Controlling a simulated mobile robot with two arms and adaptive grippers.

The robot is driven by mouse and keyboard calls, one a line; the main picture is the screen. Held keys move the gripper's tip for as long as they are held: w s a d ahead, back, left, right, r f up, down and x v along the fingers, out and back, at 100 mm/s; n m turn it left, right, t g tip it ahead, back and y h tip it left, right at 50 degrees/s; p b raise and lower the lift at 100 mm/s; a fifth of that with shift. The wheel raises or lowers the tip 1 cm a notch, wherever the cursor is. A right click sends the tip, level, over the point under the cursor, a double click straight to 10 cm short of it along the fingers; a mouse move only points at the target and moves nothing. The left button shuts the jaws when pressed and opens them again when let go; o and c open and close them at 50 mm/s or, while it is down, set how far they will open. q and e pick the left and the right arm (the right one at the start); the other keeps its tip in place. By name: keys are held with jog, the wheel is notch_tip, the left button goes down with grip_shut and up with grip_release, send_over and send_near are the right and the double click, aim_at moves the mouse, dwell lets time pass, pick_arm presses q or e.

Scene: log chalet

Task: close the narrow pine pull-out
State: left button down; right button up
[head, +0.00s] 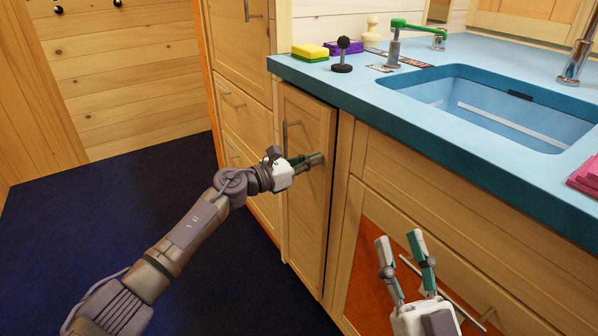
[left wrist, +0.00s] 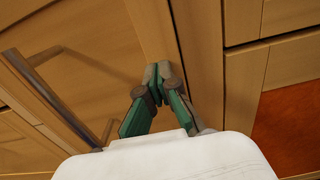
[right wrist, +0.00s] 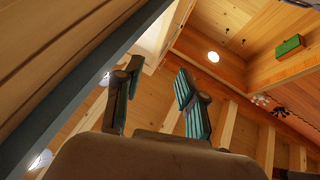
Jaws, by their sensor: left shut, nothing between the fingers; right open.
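The narrow pine pull-out (head: 305,215) is a tall, slim wooden front under the blue counter, with a bar handle (head: 286,134) near its top left. It looks nearly in line with the fronts beside it; I cannot tell whether a small gap is left. My left gripper (head: 318,160) is shut and empty, with its fingertips at the upper right of this front. In the left wrist view the fingertips (left wrist: 158,72) are at or very near the wood, right of the handle (left wrist: 65,95); contact is unclear. My right gripper (head: 402,238) is open and empty.
The blue counter (head: 350,95) with its sink overhangs the fronts. A wide cabinet front with an orange panel (head: 375,255) and a long bar handle is behind my right gripper. Drawers (head: 245,120) stand left of the pull-out. The dark blue floor (head: 150,200) at left is clear.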

jog(key=shift+s+d+r+t+y+b, duration=0.25)
jog(key=shift+s+r+t+y, duration=0.15)
jog(key=shift+s+r+t, duration=0.6)
jog(key=shift+s+d+r+t+y+b, duration=0.2)
jog(key=shift+s+r+t+y, duration=0.2)
jog(key=shift+s+r+t, duration=0.5)
jog(key=shift+w+a+r, duration=0.1)
jog(key=shift+w+r, duration=0.05)
jog(key=shift+w, duration=0.05)
